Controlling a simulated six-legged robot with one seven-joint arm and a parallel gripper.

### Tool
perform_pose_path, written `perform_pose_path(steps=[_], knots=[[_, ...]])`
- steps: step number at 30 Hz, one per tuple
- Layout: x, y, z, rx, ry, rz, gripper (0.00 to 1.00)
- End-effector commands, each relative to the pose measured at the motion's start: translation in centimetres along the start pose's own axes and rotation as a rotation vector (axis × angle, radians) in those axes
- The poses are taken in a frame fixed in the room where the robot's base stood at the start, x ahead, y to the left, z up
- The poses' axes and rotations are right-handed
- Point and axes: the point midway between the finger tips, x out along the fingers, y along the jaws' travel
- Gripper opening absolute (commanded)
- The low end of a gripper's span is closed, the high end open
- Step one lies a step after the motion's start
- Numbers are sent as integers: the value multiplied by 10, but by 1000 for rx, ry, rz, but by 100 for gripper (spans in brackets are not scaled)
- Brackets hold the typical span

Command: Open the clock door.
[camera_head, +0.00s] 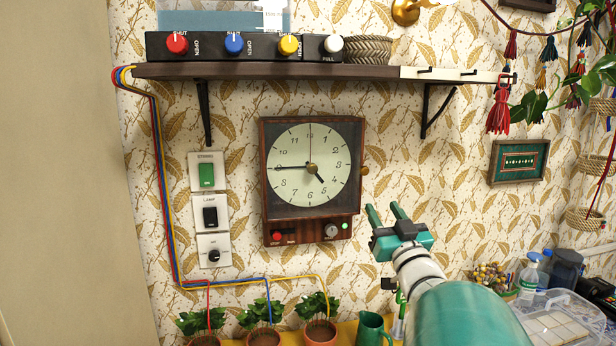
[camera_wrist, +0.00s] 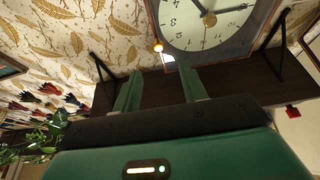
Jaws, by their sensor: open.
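The wall clock (camera_head: 310,168) has a square wooden frame and a pale face behind its door, which looks closed. A small brass knob (camera_head: 364,170) sticks out from the right edge of the door. In the wrist view the clock (camera_wrist: 208,30) is at the top and the knob (camera_wrist: 158,47) shows beyond the fingers. My gripper (camera_head: 385,214) is open and empty, below and to the right of the knob and apart from it. Its two green fingers also show in the wrist view (camera_wrist: 160,90).
A shelf (camera_head: 270,70) with coloured knobs on a black box runs above the clock. Wall switches (camera_head: 208,212) are to its left. Potted plants (camera_head: 263,335) and a green jug (camera_head: 372,330) stand below. The wall right of the clock is clear up to a small framed picture (camera_head: 518,161).

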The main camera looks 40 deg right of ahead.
Motion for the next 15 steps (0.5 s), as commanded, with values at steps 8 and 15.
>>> perform_pose_path(steps=[8, 15], knots=[[50, 1, -1, -1, 1, 1, 42], [97, 0, 0, 0, 1, 2, 42]])
